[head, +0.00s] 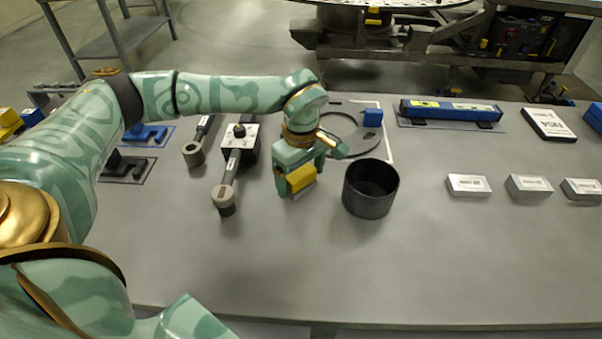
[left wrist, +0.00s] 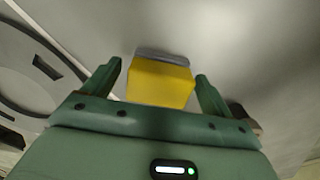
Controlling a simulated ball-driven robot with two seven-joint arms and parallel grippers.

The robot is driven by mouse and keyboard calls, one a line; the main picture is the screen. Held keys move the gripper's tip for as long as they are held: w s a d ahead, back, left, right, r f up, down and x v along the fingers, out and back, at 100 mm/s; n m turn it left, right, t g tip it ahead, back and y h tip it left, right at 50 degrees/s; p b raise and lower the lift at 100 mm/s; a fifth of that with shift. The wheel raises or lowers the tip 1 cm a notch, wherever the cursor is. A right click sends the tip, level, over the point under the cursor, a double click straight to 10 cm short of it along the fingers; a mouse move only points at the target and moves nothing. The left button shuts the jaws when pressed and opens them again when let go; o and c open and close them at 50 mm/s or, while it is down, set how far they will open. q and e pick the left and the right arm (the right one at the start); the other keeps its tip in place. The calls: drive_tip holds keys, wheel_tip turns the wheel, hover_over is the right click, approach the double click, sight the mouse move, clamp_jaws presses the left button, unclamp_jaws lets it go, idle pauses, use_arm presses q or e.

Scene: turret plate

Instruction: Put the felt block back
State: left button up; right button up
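The felt block is a yellow block (head: 301,178) with a grey layer on one side, seen best in the left wrist view (left wrist: 160,84). My left gripper (head: 299,182) points down, with the block between its fingers. In the left wrist view its fingers (left wrist: 158,80) stand either side of the block, with a narrow gap at the left finger. Whether they press on the block, and whether it touches the table, I cannot tell. My right gripper is not in view.
A black open cup (head: 370,188) stands just right of my left gripper. A ring-shaped plate (head: 350,134) with a blue block (head: 373,117) lies behind. Grey-headed tools (head: 224,197) lie to the left, silver blocks (head: 468,185) to the right. The front table is clear.

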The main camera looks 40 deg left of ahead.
sight(301, 172)
use_arm(q)
drive_tip(key=shift+r, duration=0.1)
wheel_tip(301, 172, up, 12)
drive_tip(key=p, duration=0.3)
idle(1.3)
